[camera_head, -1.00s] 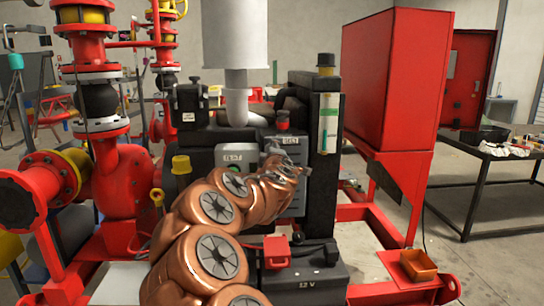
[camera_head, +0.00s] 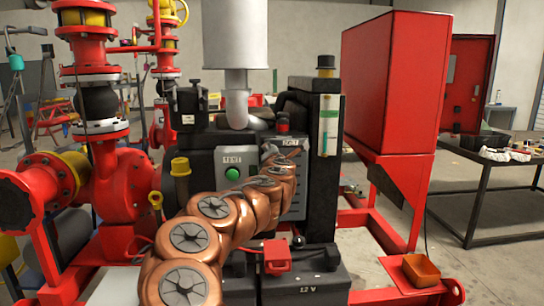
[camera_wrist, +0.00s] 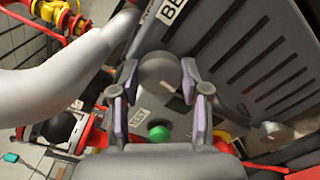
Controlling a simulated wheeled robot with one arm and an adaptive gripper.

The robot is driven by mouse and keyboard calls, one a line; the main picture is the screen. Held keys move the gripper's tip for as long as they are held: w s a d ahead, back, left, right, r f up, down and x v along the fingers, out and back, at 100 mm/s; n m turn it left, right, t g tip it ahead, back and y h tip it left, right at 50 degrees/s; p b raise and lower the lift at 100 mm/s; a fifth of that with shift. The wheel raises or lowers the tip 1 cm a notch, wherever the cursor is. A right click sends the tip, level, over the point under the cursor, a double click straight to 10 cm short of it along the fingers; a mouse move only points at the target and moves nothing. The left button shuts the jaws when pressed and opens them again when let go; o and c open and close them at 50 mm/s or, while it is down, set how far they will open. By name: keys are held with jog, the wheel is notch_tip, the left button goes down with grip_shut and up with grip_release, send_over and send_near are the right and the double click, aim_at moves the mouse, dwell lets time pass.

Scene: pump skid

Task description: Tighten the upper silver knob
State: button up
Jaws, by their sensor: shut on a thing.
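The silver knob (camera_wrist: 158,68) is a smooth grey round head in the middle of the wrist view. My gripper (camera_wrist: 158,75) has one finger on each side of it and is shut on it. Which of the knobs is the upper one is hard to tell from this close view. In the head view my copper-coloured arm reaches to the black unit's front panel, and the arm hides the knob and most of the gripper there.
A green button (camera_head: 232,173) sits on a grey TEST box left of my arm and shows in the wrist view (camera_wrist: 160,132). A red-handled part (camera_head: 277,255) is below the arm. A red cabinet (camera_head: 388,85) stands right, and a table (camera_head: 480,165) beyond it.

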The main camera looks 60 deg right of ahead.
jog(key=shift+n, duration=0.7)
jog(key=o, duration=1.1)
jog(key=shift+o, duration=0.2)
jog(key=v, duration=1.2)
jog(key=shift+s, duration=0.1)
